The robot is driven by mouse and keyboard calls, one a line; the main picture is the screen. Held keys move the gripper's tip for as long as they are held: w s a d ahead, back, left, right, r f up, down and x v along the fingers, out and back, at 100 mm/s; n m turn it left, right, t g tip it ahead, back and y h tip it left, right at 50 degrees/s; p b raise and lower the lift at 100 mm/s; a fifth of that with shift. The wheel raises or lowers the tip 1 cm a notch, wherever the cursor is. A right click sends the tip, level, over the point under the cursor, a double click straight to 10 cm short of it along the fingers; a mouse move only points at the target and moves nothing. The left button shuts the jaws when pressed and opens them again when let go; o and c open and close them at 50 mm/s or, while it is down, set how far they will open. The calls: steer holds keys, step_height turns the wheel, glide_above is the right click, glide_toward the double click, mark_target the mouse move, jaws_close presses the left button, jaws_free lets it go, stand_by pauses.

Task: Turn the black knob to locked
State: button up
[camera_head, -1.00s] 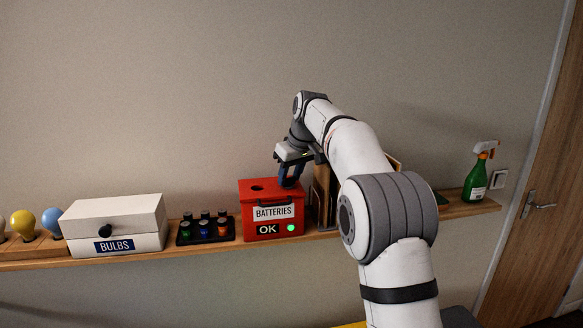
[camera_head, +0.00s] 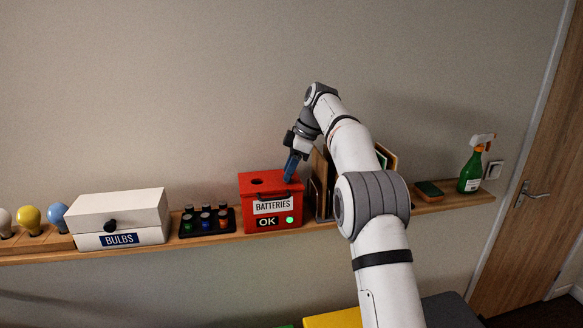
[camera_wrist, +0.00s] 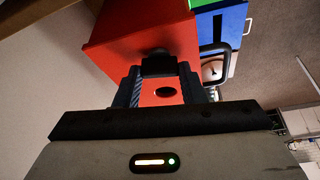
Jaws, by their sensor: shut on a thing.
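The red batteries box (camera_head: 254,203) stands on the shelf, with a round hole in its top and a front panel reading OK beside a lit green light. My gripper (camera_head: 290,168) points down at the right part of the box's top. In the wrist view its two blue fingers (camera_wrist: 158,84) are closed on the black knob (camera_wrist: 158,65), which sits on the red top near the hole. In the head view the fingers hide the knob. Any lock marking around the knob cannot be made out.
A black tray of batteries (camera_head: 206,221) and a white bulbs box (camera_head: 118,219) stand to the left. Upright boards (camera_head: 320,190) stand close on the right, partly behind my arm. A green spray bottle (camera_head: 470,172) is farther right.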

steer(key=shift+w+n+g, duration=0.1)
steer(key=shift+n+g, duration=0.3)
steer(key=shift+n, duration=0.8)
steer(key=o, duration=1)
